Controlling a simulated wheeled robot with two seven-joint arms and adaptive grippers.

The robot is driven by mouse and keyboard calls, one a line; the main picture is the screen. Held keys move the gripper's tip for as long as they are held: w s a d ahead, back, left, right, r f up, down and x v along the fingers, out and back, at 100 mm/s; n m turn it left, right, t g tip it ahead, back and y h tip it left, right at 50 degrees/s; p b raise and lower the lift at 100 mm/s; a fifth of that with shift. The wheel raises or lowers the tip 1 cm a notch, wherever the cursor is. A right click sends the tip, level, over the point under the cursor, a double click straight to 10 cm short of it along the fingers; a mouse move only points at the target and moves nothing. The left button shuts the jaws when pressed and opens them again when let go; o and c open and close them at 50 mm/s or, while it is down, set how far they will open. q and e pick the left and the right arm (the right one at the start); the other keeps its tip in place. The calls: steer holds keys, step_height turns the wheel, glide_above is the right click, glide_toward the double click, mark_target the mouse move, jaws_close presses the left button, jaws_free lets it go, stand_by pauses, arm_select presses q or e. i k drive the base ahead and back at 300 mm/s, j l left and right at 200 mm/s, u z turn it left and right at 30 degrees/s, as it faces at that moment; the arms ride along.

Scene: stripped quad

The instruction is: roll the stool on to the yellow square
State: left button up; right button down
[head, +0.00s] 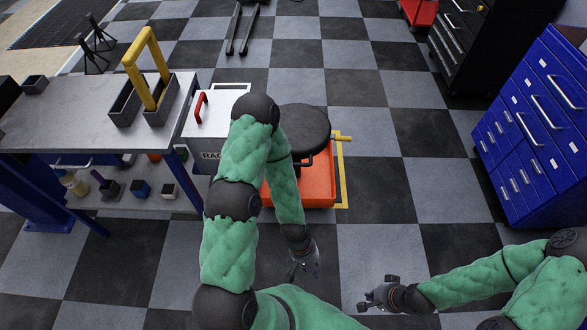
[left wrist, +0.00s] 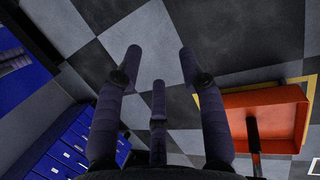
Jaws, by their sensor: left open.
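The stool has a round dark seat (head: 305,128) above an orange tray base (head: 318,186), which also shows in the left wrist view (left wrist: 275,108). A short yellow bar (head: 342,138) juts out right of the seat. My left gripper (head: 304,266) is open and empty, in front of the tray and apart from it; its spread fingers show in the left wrist view (left wrist: 160,65). My right gripper (head: 374,293) is open and empty at the lower middle.
A workbench (head: 65,120) stands left, with a white cabinet with a red handle (head: 201,105) beside the stool. A blue drawer cabinet (head: 530,130) stands right. The checkered floor between stool and blue cabinet is clear. My left arm hides part of the stool.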

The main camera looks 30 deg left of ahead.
mark_target(307, 130)
steer(key=i+u, duration=0.1)
steer(key=u, duration=0.35)
steer(key=l+u, duration=0.1)
steer(key=u, duration=0.35)
steer(key=i+l+u, duration=0.1)
steer(key=u, duration=0.3)
steer(key=l+u, duration=0.1)
steer(key=u, duration=0.35)
steer(key=i+l+u, duration=0.15)
steer(key=l+u, duration=0.2)
steer(key=l, duration=0.6)
steer(key=l+u, duration=0.4)
steer(key=l, duration=0.55)
steer(key=l+u, duration=0.35)
steer(key=l, duration=1)
steer(key=k+l, duration=0.15)
steer(key=l, duration=0.2)
